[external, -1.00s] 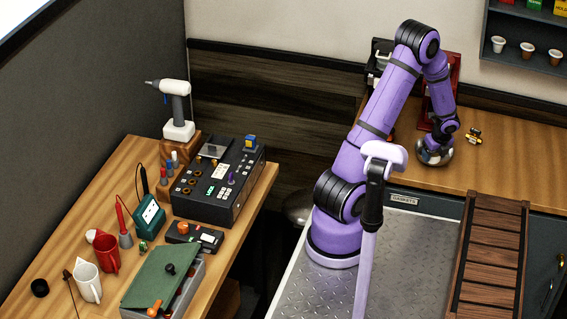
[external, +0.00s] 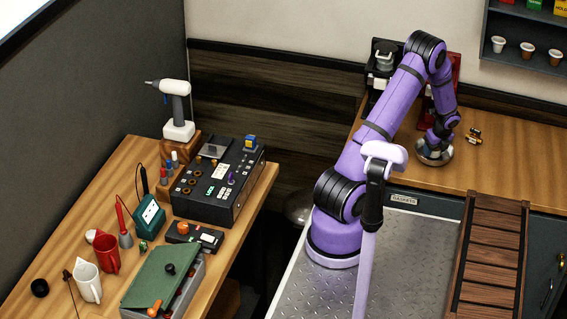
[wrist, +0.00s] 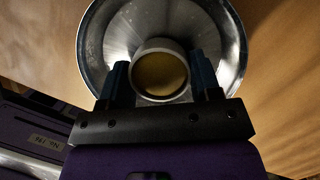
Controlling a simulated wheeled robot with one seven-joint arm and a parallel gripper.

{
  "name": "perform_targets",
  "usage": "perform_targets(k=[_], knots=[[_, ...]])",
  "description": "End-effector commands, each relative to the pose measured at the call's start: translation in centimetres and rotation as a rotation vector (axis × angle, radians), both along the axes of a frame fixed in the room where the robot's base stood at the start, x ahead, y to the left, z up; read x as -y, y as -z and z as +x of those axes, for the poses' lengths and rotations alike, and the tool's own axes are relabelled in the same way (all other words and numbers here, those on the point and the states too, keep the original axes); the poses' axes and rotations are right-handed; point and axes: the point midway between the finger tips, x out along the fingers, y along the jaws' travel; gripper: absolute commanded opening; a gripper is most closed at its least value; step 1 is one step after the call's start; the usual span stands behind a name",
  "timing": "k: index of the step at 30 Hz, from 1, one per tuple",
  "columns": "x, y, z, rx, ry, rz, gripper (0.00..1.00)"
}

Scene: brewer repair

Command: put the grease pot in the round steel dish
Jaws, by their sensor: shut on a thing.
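The round steel dish (external: 435,153) stands on the wooden counter at the right; it also fills the upper middle of the wrist view (wrist: 222,38). The grease pot (wrist: 161,74), a small pale round pot with yellowish-brown contents, is between the fingers of my gripper (wrist: 160,80). My gripper is shut on the pot. From above, the pot lies within the outline of the dish, over its near part. I cannot tell whether it touches the dish's bottom. In the external view, the pot is hidden by my wrist, and my gripper is over the dish.
Small brass-coloured batteries or parts (external: 474,136) lie right of the dish. A red and black machine (external: 384,62) stands behind my arm. A slatted wooden rack (external: 490,258) lies in front. The counter to the right is mostly clear.

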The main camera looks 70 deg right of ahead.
Motion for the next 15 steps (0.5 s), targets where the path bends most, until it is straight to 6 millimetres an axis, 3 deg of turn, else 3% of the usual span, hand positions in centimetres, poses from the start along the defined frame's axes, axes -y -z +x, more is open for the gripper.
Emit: perform_targets(k=[8,9,12,15], knots=[[0.0,0.23,0.0,0.0,0.0,0.0,0.3],[0.0,0.25,0.0,0.0,0.0,0.0,0.62],[-0.01,0.23,0.0,0.0,0.0,0.0,0.83],[-0.01,0.23,0.0,0.0,0.0,0.0,0.83]])
